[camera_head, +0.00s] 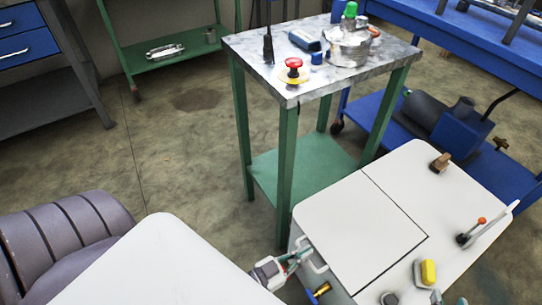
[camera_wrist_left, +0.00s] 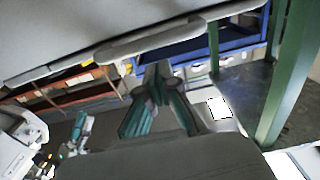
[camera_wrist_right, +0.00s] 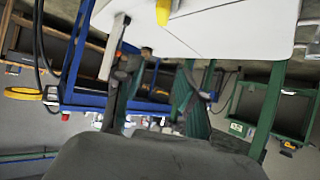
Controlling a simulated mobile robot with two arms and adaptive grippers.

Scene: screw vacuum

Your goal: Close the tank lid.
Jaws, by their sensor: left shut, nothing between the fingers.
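The tank lid (camera_head: 355,225) is the white square panel on top of the white machine.
A metal-topped table (camera_head: 275,75) with a red button (camera_head: 293,65) and a metal pot (camera_head: 348,46) stands behind the machine. A yellow knob (camera_head: 428,272) and a red-tipped lever (camera_head: 480,222) rise from the machine's top. A purple-grey padded seat (camera_head: 70,235) is at left.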

